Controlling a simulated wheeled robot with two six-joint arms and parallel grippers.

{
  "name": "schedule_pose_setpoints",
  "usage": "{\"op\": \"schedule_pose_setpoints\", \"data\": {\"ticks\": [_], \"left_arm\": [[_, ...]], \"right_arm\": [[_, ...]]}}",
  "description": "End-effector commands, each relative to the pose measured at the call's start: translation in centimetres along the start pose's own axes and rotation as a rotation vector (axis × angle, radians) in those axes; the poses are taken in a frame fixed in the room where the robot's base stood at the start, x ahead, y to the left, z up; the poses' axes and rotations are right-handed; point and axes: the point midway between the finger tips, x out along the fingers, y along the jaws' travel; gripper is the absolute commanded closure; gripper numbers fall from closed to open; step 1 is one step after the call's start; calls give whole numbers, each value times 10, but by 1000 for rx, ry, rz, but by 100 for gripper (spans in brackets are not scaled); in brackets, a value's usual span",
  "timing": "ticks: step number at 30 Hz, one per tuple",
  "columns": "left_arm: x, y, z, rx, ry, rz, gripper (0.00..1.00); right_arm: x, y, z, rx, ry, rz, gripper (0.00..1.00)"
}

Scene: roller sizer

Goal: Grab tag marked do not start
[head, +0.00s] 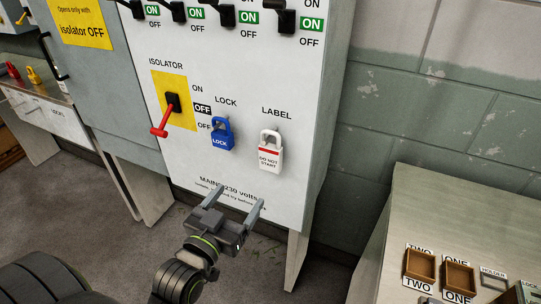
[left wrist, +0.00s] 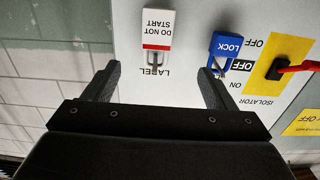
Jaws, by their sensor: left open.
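The white tag marked DO NOT START (head: 270,157), with a red band, hangs on the panel under the word LABEL. It also shows upside down in the left wrist view (left wrist: 157,28), between and beyond the fingers. My left gripper (head: 236,202) is open and empty, below the tag and apart from it. In the left wrist view its two fingers (left wrist: 160,80) stand wide apart. A blue padlock marked LOCK (head: 221,140) hangs left of the tag. My right gripper is not in view.
The red isolator handle (head: 165,122) sticks out on a yellow plate left of the padlock. Several black switches line the panel's top. At lower right, a bench (head: 400,215) carries small brown trays (head: 419,265). Floor shows below the panel.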

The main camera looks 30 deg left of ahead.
Motion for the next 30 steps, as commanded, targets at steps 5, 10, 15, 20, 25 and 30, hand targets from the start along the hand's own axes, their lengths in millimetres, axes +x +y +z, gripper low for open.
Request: {"op": "schedule_pose_setpoints", "data": {"ticks": [5,10,15,20,25,30], "left_arm": [[30,1,-3,0,2,2,22],[62,1,-2,2,1,1,22],[94,0,-2,2,0,1,22],[112,1,0,1,0,0,22],[121,1,0,-1,0,0,22],[143,4,1,0,-1,0,22]], "right_arm": [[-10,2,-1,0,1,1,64],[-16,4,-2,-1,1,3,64],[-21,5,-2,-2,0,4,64],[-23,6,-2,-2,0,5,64],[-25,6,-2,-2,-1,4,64],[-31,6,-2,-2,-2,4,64]]}}
